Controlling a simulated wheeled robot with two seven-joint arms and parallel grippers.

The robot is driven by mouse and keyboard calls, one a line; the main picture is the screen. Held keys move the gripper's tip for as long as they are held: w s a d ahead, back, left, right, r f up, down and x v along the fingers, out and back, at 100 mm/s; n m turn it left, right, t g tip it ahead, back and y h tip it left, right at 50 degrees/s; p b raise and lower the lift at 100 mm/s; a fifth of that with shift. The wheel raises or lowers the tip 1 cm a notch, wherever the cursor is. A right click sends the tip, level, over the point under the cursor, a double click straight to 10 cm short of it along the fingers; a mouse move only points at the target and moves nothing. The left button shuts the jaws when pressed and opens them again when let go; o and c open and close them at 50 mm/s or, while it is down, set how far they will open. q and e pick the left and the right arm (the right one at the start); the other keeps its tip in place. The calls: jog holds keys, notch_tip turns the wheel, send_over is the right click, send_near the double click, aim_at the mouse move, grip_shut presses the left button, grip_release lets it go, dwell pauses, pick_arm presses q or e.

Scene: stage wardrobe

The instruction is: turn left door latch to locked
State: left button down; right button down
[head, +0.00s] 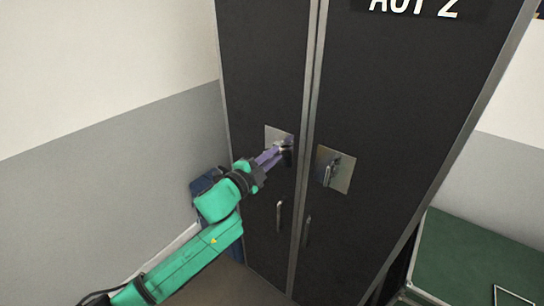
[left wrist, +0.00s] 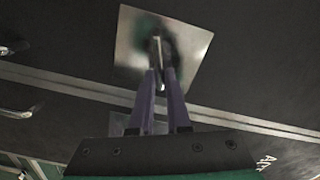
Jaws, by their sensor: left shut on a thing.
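The left door latch (head: 284,146) sits on a square metal plate (head: 270,132) on the black left door (head: 258,70). My left gripper (head: 280,151) has its purple fingers at this latch. In the left wrist view, the fingers (left wrist: 160,80) close around the latch's lever (left wrist: 157,52), in front of the plate (left wrist: 190,45). The fingers hide part of the lever, so its exact angle is hard to tell. My right gripper is in neither view.
The right door (head: 400,90) has its own plate (head: 344,175) and latch (head: 327,175). Pull handles (head: 279,216) (head: 306,231) hang below on both doors. A green-topped case (head: 470,255) stands at right. A dark blue object (head: 204,182) is behind my left arm, near the grey wall.

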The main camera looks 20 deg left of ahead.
pick_arm(q)
jog(key=m, duration=0.4)
jog(key=shift+f+b, duration=0.35)
dwell(0.3)
jog(key=c, duration=0.9)
grip_release()
jog(key=shift+d, duration=0.1)
jog(key=b+v, duration=0.4)
jog(key=v, duration=1)
jog(key=shift+s, duration=0.3)
